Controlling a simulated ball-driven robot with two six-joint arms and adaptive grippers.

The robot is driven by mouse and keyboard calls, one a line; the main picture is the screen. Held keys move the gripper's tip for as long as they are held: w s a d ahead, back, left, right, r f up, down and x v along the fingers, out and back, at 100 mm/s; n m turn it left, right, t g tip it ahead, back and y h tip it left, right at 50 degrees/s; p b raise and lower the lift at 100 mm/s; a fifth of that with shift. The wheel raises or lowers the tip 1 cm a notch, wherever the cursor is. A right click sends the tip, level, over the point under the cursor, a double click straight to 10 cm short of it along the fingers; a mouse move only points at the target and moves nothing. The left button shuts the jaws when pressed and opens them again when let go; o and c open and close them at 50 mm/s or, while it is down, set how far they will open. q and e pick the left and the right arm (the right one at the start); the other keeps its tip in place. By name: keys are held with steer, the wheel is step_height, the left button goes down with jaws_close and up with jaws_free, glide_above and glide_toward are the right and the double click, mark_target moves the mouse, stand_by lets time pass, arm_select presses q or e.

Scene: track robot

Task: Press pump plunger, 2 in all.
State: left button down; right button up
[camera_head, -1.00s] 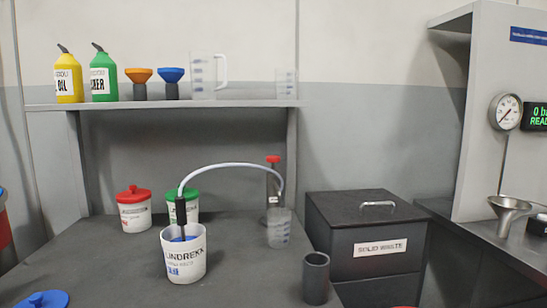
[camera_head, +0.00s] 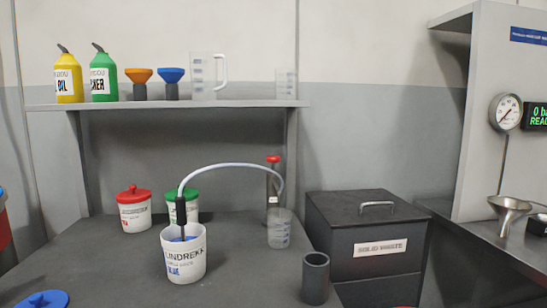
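A pump with a red plunger knob (camera_head: 273,159) stands on the dark bench, its knob raised on top of a grey cylinder (camera_head: 271,184). A clear hose (camera_head: 225,166) arches from the pump to a white bucket (camera_head: 184,258) with blue contents, entering through a dark tube (camera_head: 181,217). A clear measuring cup (camera_head: 279,231) stands in front of the pump, beneath its outlet. Neither of my grippers shows in this view.
A dark open cylinder (camera_head: 316,278) stands at the bench's front right. Red-lidded (camera_head: 134,209) and green-lidded (camera_head: 183,203) tubs stand behind the bucket. A solid waste bin (camera_head: 368,241) is on the right. A shelf (camera_head: 180,105) with bottles, funnels and jugs is above.

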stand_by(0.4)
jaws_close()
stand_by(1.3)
